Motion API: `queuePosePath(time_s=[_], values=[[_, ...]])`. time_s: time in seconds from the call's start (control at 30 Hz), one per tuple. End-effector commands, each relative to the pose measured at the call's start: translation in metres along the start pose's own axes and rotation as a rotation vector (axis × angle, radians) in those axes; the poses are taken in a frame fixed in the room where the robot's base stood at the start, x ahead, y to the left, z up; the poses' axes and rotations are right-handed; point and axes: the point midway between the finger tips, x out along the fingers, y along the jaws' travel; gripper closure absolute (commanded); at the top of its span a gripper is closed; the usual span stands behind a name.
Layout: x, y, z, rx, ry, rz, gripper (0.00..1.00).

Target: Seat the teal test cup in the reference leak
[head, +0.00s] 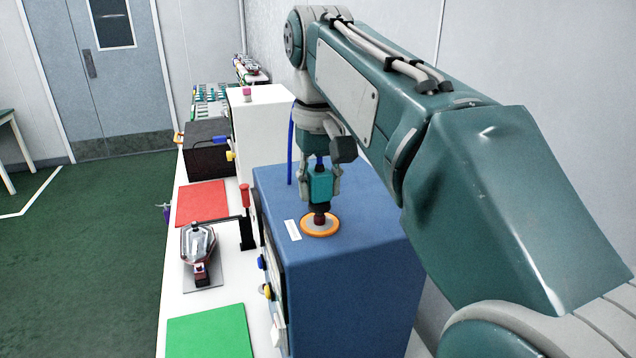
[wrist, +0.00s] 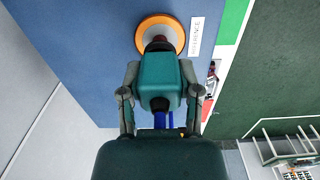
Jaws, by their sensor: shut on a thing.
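The teal test cup (head: 320,184) is held upright between the fingers of my gripper (head: 321,192), directly above the reference leak. The reference leak is an orange ring (head: 333,229) with a pale centre on top of the blue cabinet. A dark red and black piece (head: 319,218) stands between the cup and the ring's centre; I cannot tell which of the two it belongs to, or whether the cup is fully down. In the wrist view, the cup (wrist: 160,82) sits between both fingers of my gripper (wrist: 161,72), and the orange ring (wrist: 144,35) lies just beyond it.
The blue cabinet (head: 350,270) carries a white label (head: 292,230), reading REFERENCE in the wrist view (wrist: 195,38). On the white bench are a red mat (head: 202,204), a green mat (head: 210,334), a tail lamp (head: 198,245) and a red-handled clamp (head: 246,210). A white box (head: 262,130) stands behind.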

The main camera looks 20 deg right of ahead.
Motion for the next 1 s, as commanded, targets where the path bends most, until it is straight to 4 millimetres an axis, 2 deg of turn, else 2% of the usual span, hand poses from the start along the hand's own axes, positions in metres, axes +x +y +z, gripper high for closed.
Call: queuePosePath(time_s=[0.4, 1.0], values=[[0.001, 0.000, 0.000, 0.000, 0.000, 0.000, 1.00], [0.018, 0.000, 0.000, 0.000, 0.001, 0.000, 1.00]])
